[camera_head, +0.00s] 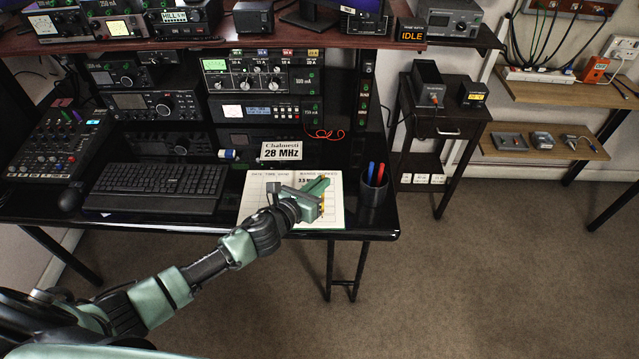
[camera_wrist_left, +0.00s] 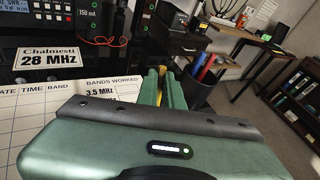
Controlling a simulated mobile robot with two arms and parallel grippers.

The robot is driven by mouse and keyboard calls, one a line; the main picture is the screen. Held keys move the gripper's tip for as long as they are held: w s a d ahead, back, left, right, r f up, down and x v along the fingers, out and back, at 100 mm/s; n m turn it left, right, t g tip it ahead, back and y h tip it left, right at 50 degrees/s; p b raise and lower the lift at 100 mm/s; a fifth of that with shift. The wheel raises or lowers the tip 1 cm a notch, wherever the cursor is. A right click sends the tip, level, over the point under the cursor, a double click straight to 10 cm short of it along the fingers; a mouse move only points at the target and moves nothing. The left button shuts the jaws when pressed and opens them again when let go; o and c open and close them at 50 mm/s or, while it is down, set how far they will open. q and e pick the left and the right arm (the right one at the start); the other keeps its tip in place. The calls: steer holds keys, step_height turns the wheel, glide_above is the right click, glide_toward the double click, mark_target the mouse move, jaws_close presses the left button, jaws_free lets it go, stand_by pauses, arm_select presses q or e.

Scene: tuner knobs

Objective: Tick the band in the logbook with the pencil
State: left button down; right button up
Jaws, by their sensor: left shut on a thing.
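The open logbook (camera_head: 256,203) lies on the black desk, with date, time and band columns on its left page and "Bands worked" on its right page. It also shows in the left wrist view (camera_wrist_left: 30,125), where a "3.5 MHz" line is readable. My left gripper (camera_head: 319,190) is over the right page and hides much of it. It is shut on the pencil; a bit of yellow pencil (camera_wrist_left: 162,71) shows between the fingers in the left wrist view. I cannot tell whether its tip touches the paper. A card (camera_head: 281,151) reading "Chalmesti 28 MHz" stands behind the logbook.
A dark pen cup (camera_head: 374,189) with red and blue pens stands just right of the logbook, close to my gripper. A keyboard (camera_head: 157,187) lies to the left. Radios (camera_head: 262,110) line the back. The desk's front edge is close below the logbook.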

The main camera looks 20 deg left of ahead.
arm_select(q)
steer(key=shift+s+d, duration=0.3)
steer(key=shift+d, duration=0.2)
steer(key=shift+w+d+p, duration=0.2)
steer(key=shift+w+p, duration=0.15)
steer(key=shift+p, duration=0.05)
stand_by(0.3)
steer(key=shift+w+d, duration=0.5)
steer(key=shift+w, duration=0.15)
stand_by(0.5)
step_height(320, 180, up, 6)
steer(key=p, duration=0.6)
